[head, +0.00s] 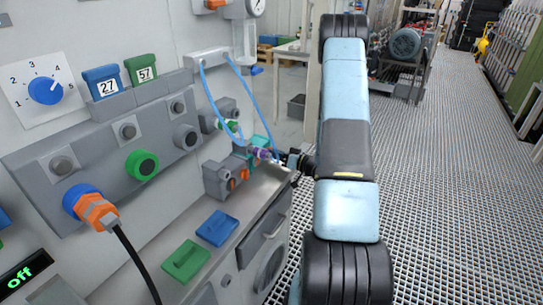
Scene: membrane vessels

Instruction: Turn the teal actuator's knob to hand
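A small teal part (241,151), which looks like the teal actuator, sits at the far end of the wall panel, above the grey counter. A small purple piece (263,154) shows just to its right, between it and my gripper. My gripper (281,157) reaches left from the end of my arm, with its tips at or very close to the purple piece. The fingers are too small and dark to tell open from shut, or whether they touch anything. The knob and its hand/auto marking cannot be made out.
Blue hoses (211,103) loop down in front of the actuators. A grey block with orange parts (226,178) sits just below. Blue (217,228) and green (185,261) tags lie on the counter. An orange plug (97,211) with a black cable is nearer.

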